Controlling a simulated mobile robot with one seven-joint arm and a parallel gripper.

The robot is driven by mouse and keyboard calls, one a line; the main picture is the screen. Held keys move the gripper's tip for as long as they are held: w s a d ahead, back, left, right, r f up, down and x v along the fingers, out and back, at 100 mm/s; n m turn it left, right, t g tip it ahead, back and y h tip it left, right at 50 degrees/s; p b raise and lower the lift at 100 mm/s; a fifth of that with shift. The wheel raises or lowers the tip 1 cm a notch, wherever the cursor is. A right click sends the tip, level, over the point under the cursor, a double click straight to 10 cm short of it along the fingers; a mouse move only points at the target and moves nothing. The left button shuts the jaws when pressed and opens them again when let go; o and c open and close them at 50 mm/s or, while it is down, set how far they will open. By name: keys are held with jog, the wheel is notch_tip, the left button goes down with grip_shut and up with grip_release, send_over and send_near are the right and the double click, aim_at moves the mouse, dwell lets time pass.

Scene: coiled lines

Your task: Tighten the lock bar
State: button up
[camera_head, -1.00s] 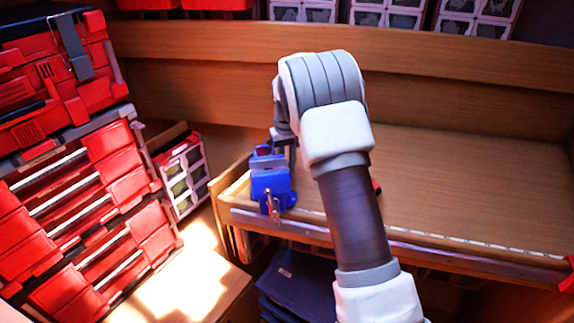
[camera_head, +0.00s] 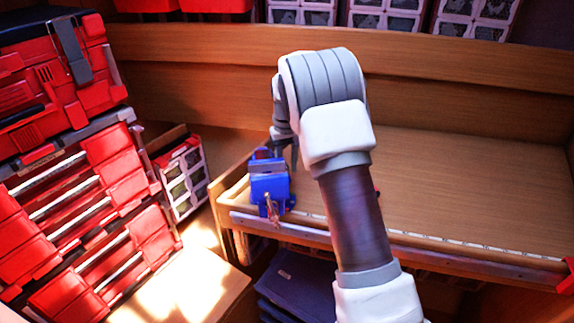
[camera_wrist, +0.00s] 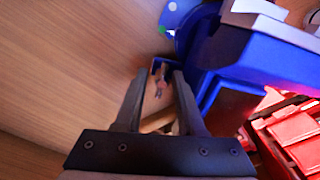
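A blue vise (camera_head: 268,188) stands at the left front corner of the wooden workbench. A thin copper-coloured bar (camera_head: 271,207) hangs at its front. In the wrist view the blue vise body (camera_wrist: 265,52) fills the upper right, close beside my right finger. My gripper (camera_wrist: 160,76) points down toward the bench with its two fingers apart. A small metallic piece (camera_wrist: 158,80), possibly the lock bar, shows between the fingertips; I cannot tell whether they touch it.
The workbench top (camera_head: 470,190) is mostly clear to the right. Red tool cases (camera_head: 75,200) are stacked at the left, with a small-parts organizer (camera_head: 186,178) beside the bench. Dark blue boxes (camera_head: 300,285) lie below the bench front. A wooden back panel (camera_head: 430,75) bounds the rear.

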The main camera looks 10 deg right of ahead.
aim_at(287, 165)
notch_tip(287, 165, up, 7)
jog(key=p, duration=0.3)
jog(key=shift+w+a+f, duration=0.1)
jog(key=shift+a+f, duration=0.05)
jog(key=shift+f, duration=0.05)
jog(key=shift+r, duration=0.15)
